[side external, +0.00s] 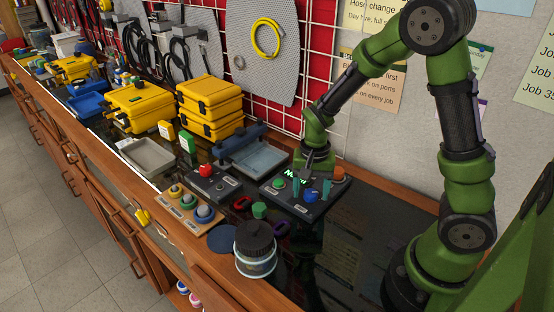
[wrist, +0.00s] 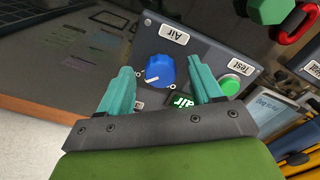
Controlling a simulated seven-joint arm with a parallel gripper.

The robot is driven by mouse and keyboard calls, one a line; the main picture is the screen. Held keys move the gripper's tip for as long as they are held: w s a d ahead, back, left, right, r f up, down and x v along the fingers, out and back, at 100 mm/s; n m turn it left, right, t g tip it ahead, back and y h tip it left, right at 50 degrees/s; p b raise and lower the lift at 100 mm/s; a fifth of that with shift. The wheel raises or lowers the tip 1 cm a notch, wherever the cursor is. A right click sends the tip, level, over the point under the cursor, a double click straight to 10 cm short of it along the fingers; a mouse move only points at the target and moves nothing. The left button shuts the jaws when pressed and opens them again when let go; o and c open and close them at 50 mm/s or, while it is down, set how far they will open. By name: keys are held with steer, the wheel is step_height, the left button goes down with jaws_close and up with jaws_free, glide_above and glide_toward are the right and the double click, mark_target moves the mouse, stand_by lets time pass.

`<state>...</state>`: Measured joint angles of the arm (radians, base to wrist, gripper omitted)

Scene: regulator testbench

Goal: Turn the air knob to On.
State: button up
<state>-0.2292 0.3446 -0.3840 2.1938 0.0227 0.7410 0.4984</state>
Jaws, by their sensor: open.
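The air knob (wrist: 160,72) is blue and round with a white pointer mark, on a dark grey panel (wrist: 205,52). In the wrist view its pointer aims to the lower left, and an upside-down "Air" label (wrist: 174,35) sits above it. The knob also shows in the side view (side external: 310,195). My gripper (wrist: 161,70) is open, its two teal fingers on either side of the knob with gaps. In the side view my gripper (side external: 312,189) reaches down over the panel. Labels beside the knob are mostly hidden by the fingers.
On the same panel are a green button (wrist: 229,86) by a "Test" label and a green display (wrist: 182,100), partly covered. A second panel with a red knob (side external: 206,170), a lidded jar (side external: 256,250) and a grey tray (side external: 147,157) stand nearby.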

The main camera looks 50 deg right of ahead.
mark_target(310, 192)
step_height(310, 192, up, 17)
stand_by(0.4)
steer(key=s+a+r+n+t+y, duration=0.2)
steer(key=s+a+r+n+t, duration=0.2)
steer(key=s+a+n+t, duration=0.3)
steer(key=shift+s, duration=1)
steer(key=shift+c, duration=0.4)
